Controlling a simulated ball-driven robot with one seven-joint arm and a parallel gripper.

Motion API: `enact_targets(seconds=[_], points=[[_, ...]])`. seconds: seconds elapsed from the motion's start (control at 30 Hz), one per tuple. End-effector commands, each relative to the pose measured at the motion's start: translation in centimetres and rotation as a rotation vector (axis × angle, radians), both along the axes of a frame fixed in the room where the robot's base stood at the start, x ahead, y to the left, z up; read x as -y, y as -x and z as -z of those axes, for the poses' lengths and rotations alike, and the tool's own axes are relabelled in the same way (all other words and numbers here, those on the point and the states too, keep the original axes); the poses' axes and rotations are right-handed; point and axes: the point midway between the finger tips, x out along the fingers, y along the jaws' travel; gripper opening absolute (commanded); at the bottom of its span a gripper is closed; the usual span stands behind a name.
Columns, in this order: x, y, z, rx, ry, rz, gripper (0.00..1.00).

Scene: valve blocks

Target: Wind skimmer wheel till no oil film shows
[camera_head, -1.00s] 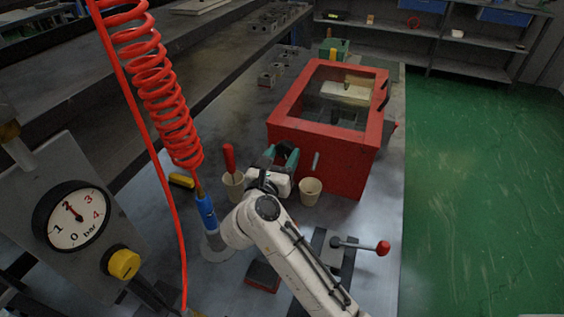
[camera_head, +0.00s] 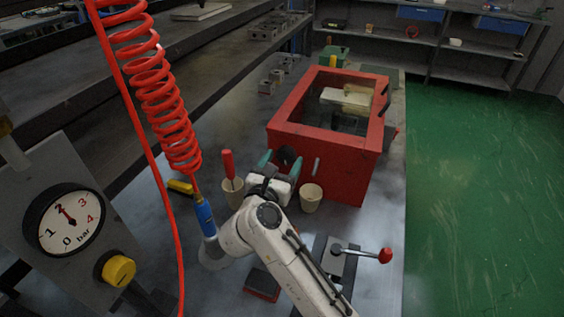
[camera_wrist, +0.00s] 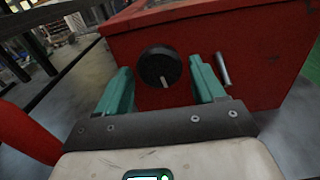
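The skimmer wheel, a black round knob (camera_wrist: 160,66) with a white mark pointing down, is on the front wall of a red box (camera_head: 328,158). The box also fills the upper wrist view (camera_wrist: 235,38). My gripper (camera_head: 281,158) has two green fingers. In the wrist view my gripper (camera_wrist: 160,72) is open, with one finger on each side of the knob and visible gaps between. The knob shows dark between the fingers in the head view (camera_head: 288,157). Through the box's top window a pale block and dark interior show; I cannot make out an oil film.
A metal pin (camera_wrist: 223,69) sticks out just right of the right finger. Beige cups stand on both sides of my gripper, one (camera_head: 311,198) right and one (camera_head: 232,194) left holding a red-handled tool. A red coiled hose (camera_head: 165,100) hangs at left. A red-knobbed lever (camera_head: 365,253) is at front right.

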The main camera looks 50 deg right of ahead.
Motion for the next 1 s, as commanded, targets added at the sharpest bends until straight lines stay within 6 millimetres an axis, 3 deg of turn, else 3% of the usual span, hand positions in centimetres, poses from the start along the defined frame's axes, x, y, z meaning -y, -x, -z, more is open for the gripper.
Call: enact_targets(seconds=[0.43, 0.8, 1.0], points=[[-0.8, 0.2, -0.2, 0.002, 0.002, -0.002, 0.78], [-7.1, 2.5, -0.1, 0.002, 0.002, -0.004, 0.78], [-9.5, 3.4, -0.1, 0.002, 0.002, -0.002, 0.78]])
